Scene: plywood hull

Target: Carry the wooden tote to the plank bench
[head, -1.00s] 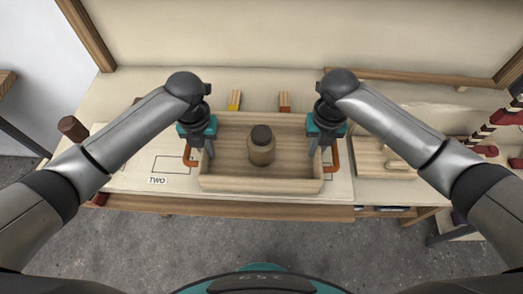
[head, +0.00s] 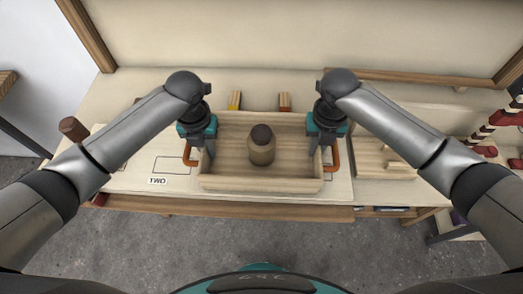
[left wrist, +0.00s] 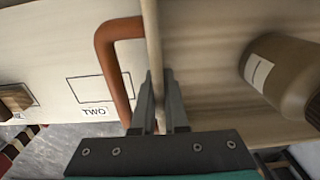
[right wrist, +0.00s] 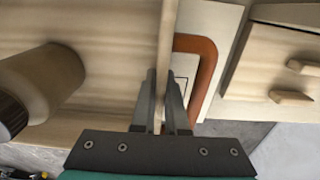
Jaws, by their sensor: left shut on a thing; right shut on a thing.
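The wooden tote (head: 230,182) is a shallow open box with an orange handle at each end, and it sits over the workbench top. A brown bottle with a dark cap (head: 262,147) stands upright inside it, near the middle. My left gripper (head: 209,152) is shut on the tote's left end wall, beside the orange handle (left wrist: 112,70). My right gripper (head: 315,152) is shut on the right end wall, beside the other handle (right wrist: 205,75). The wrist views show each wall's edge between the fingers. I cannot tell whether the tote touches the surface below.
A marked outline labelled TWO (head: 158,182) lies left of the tote. Two small wooden blocks stand behind it. A wooden board with peg-like pieces (head: 375,165) is to the right. Grey floor is clear in front.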

